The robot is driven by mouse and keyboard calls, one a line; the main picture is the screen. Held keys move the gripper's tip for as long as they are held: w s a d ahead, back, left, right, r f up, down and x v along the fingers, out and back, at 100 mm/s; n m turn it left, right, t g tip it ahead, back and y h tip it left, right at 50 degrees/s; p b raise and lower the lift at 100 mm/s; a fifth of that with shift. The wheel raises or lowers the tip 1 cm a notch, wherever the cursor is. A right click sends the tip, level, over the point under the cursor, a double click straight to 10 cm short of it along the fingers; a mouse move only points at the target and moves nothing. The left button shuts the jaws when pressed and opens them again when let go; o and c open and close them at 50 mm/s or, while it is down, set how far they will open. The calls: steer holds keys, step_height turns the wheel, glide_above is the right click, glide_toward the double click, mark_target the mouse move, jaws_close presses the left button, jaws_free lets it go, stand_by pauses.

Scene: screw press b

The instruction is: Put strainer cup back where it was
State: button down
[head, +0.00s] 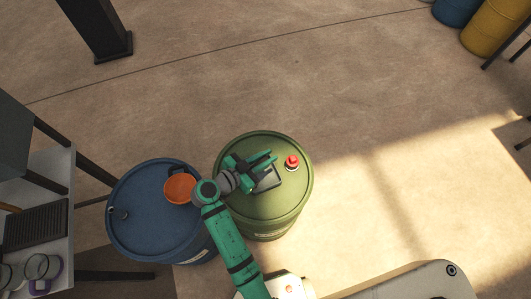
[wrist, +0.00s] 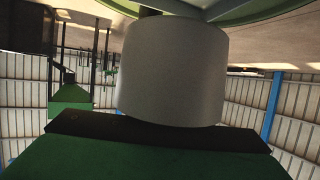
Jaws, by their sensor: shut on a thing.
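My gripper (head: 270,160) is over the top of the green barrel (head: 285,212), its green fingers pointing right. In the wrist view a smooth pale grey cylinder (wrist: 172,70) fills the space just past the dark finger pad (wrist: 160,135). The gripper is shut on this grey cylinder, which appears to be the strainer cup. Its inside and any mesh do not show.
A blue barrel (head: 150,235) with an orange bowl (head: 180,188) stands left. A shelf (head: 62,190) holds several cups at far left.

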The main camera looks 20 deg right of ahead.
steer(key=w+d+f, duration=0.5)
steer(key=w+f, duration=0.1)
steer(key=shift+w+d+f, duration=0.2)
steer(key=shift+d+f, duration=0.1)
steer(key=shift+d, duration=0.1)
steer(key=shift+w+d+f, duration=0.15)
steer(key=shift+w+f, duration=0.25)
steer(key=f, duration=0.3)
steer(key=shift+w+a, duration=0.25)
steer(key=shift+a, duration=0.05)
steer(key=shift+s+d+f, duration=0.1)
steer(key=shift+d+f, duration=0.1)
steer(key=shift+f, duration=0.1)
steer(key=shift+s+d, duration=0.2)
steer(key=shift+d, duration=0.35)
steer(key=shift+a+f, duration=0.1)
